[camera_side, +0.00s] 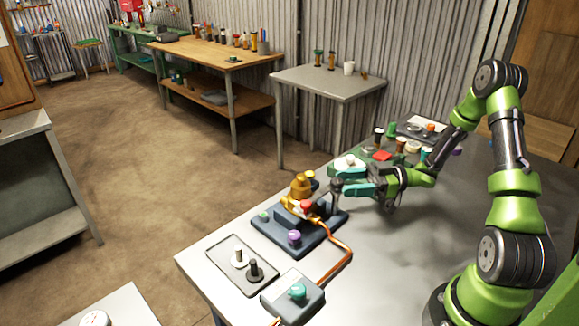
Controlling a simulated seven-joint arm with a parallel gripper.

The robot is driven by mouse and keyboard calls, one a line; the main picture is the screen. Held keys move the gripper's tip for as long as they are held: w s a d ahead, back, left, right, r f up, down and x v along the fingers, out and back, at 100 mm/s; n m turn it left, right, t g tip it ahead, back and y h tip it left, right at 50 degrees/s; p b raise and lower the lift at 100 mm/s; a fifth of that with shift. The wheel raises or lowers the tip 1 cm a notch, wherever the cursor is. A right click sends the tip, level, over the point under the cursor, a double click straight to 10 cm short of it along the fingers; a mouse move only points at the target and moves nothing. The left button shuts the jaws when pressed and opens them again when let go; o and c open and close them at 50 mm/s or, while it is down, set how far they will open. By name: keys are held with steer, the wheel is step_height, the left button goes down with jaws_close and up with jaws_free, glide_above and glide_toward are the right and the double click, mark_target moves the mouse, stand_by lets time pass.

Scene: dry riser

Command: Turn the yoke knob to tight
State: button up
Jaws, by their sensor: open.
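A brass-yellow fitting (301,187) stands on a dark blue base (322,231) on the grey table. A red knob (306,206) sits at the front of the fitting. A purple knob (294,237) and a small green knob (264,216) are on the same base. No label is readable, so I cannot tell which knob is the yoke knob. I cannot tell whether the fingertips touch anything. The fingers hide part of the fitting's right side.
A tray (223,263) with white and black knobbed pieces lies at front left. A grey box (309,308) with a teal knob (297,291) is in front, joined by an orange cable (346,247). Several coloured parts stand behind my gripper.

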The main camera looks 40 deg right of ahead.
mark_target(328, 190)
steer(key=x, duration=0.5)
steer(key=shift+w+a, duration=0.2)
steer(key=shift+w, duration=0.05)
steer(key=c, duration=1)
